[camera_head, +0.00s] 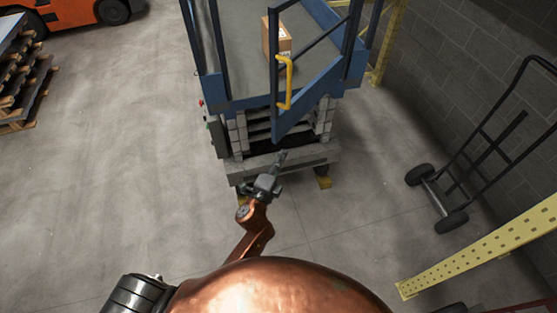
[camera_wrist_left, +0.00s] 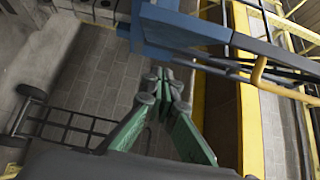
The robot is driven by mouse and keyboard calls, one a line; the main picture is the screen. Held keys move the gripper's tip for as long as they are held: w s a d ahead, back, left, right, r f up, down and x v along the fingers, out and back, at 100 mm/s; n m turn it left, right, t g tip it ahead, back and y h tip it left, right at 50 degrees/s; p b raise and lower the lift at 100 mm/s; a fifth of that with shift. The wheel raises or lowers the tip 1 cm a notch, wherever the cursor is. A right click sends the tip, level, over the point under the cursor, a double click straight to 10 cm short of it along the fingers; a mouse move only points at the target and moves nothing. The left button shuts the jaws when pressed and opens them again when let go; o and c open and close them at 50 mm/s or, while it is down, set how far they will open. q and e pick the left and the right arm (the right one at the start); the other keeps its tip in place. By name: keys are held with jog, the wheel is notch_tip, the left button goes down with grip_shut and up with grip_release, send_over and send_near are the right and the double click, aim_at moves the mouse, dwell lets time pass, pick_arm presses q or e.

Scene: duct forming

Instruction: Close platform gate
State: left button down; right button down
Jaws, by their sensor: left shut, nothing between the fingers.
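The platform gate (camera_head: 274,75) is a blue framed panel with a yellow handle (camera_head: 287,85) at the front of the blue-railed lift platform (camera_head: 232,50). It stands swung out at an angle, its low corner hanging past the platform's front edge. My left gripper (camera_head: 283,154) is shut and empty, just below that corner in the head view. In the left wrist view, the shut green fingers (camera_wrist_left: 166,75) point toward blue bars (camera_wrist_left: 185,25), with a yellow curved handle (camera_wrist_left: 259,70) to their right. I cannot tell if they touch. My right gripper is not in view.
A cardboard box (camera_head: 277,38) sits on the platform behind the gate. A black hand truck (camera_head: 480,150) stands by the grey block wall at right. A yellow perforated beam (camera_head: 480,250) is at lower right. The floor at left is clear up to stacked pallets (camera_head: 20,75).

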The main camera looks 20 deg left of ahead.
aim_at(278, 141)
pick_arm(q)
jog(key=w+a+p, duration=0.1)
jog(key=w+a, duration=0.2)
jog(key=w, duration=0.3)
jog(key=shift+w+a, duration=0.15)
jog(key=shift+w, duration=0.15)
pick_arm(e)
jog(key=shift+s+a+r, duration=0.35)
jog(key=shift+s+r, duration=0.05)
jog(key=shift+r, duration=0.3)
pick_arm(q)
jog(key=shift+a, duration=0.1)
